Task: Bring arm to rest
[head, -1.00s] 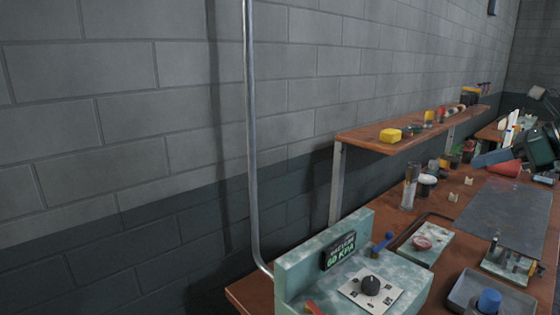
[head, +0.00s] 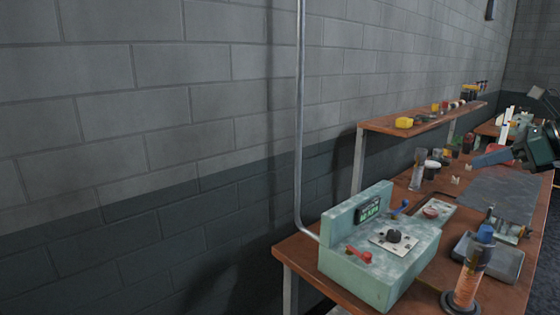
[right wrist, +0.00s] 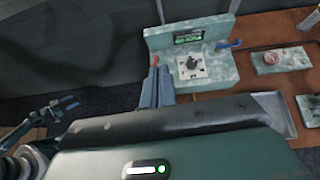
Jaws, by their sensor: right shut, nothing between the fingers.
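My right gripper (head: 477,161) shows at the right of the head view, below a dark green arm link. Its blue-grey fingers are together with nothing between them. In the right wrist view the same fingers (right wrist: 157,88) point away from the camera and overlap the left end of the pale green control box (right wrist: 215,66). I cannot tell from this whether they touch it. My left gripper is not in the head view.
The control box (head: 385,285) has a knob, a lit display, and red and blue handles. A blue-capped cylinder (head: 470,275) stands on the bench's near side. A grey tray (head: 505,265) and dark mat (head: 500,195) lie behind. A raised shelf (head: 415,121) runs along the wall.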

